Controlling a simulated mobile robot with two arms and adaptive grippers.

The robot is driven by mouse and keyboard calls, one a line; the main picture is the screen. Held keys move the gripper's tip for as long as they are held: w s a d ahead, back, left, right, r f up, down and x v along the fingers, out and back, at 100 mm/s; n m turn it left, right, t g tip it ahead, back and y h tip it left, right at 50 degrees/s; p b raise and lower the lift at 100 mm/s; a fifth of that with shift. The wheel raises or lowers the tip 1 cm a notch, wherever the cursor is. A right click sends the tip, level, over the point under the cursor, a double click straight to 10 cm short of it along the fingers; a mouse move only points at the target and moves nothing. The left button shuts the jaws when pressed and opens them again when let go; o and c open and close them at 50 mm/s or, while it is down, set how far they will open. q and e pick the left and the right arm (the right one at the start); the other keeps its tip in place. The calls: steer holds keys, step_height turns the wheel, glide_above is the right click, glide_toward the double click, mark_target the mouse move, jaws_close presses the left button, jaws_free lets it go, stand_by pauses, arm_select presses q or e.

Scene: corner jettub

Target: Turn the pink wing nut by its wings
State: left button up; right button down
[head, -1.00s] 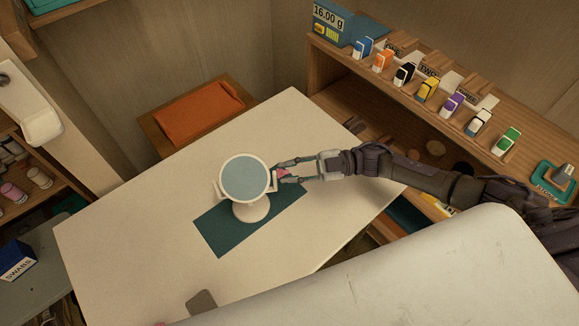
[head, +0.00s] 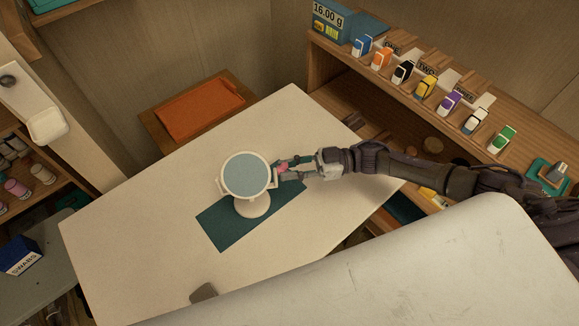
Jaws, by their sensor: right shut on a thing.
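The pink wing nut (head: 283,168) sits on the right side of a round white stand mirror (head: 245,176), at the end of its bracket. Only a small part of the nut shows between my fingers. My right gripper (head: 285,169) comes in from the right and is shut on the wing nut. The mirror stands upright on its round white base (head: 252,206), on a dark teal mat (head: 222,226). My left gripper is not in view.
The white table (head: 130,225) is mostly clear, with a small brown-grey item (head: 204,292) near its front. A wooden shelf (head: 400,90) with several coloured bottles stands behind my right arm. An orange tray (head: 200,108) lies beyond the table.

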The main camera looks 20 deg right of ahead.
steer(key=shift+d, duration=0.1)
steer(key=c, duration=1.2)
jaws_free()
steer(key=shift+c, duration=0.2)
steer(key=s+d, duration=0.2)
steer(key=d, duration=1)
steer(key=shift+s, duration=0.1)
